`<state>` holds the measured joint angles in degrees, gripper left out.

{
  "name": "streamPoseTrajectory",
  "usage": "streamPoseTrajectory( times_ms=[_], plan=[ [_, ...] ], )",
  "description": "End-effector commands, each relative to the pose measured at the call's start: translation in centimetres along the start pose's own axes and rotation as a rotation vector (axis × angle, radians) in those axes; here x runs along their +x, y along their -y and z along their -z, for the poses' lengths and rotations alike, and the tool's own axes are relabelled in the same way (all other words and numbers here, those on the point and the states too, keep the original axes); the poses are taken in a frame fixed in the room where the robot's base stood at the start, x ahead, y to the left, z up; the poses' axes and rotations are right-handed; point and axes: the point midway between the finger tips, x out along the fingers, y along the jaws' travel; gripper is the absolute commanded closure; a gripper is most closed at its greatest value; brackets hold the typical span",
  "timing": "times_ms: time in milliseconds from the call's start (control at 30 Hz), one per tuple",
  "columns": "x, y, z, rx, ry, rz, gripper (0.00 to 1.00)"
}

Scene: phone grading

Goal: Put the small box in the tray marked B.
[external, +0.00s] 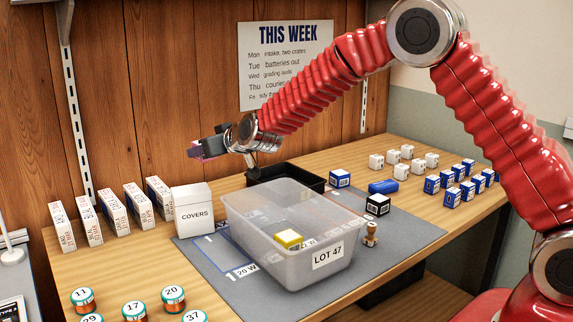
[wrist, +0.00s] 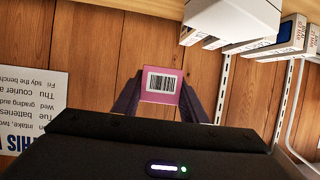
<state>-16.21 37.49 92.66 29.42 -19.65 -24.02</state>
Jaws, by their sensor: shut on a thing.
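My gripper (external: 207,146) is shut on a small pink box (external: 212,151) and holds it in the air above the back of the bench, right of the COVERS box. In the wrist view the pink box (wrist: 162,98) sits between both fingers, with a white barcode label facing the camera. A black open tray (external: 319,182) stands on the bench below and right of my gripper, partly hidden behind a translucent bin. I can read no letter B on any tray.
The translucent LOT 47 bin (external: 327,257) stands on the grey mat (external: 200,255) with a yellow box (external: 289,238) showing inside. The white COVERS box (external: 193,212) and a row of upright cartons (external: 113,212) stand left. Blue and white boxes (external: 432,184) fill the right.

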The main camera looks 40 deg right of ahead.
Motion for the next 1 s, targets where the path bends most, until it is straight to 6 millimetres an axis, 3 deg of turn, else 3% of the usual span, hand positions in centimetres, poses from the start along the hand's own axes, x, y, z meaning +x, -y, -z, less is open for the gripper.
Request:
streamPoseTrajectory(
  times_ms=[33,300,700,1000],
  plan=[
    [0.5,-1.6,0.1,0.002,0.000,-0.006,0.84],
    [2.0,-8.5,0.4,0.007,0.000,-0.018,0.84],
    [3.1,-19.3,-0.2,0.023,0.000,-0.055,0.84],
    [3.0,-25.7,-1.0,0.036,-0.001,-0.086,0.84]
  ],
)
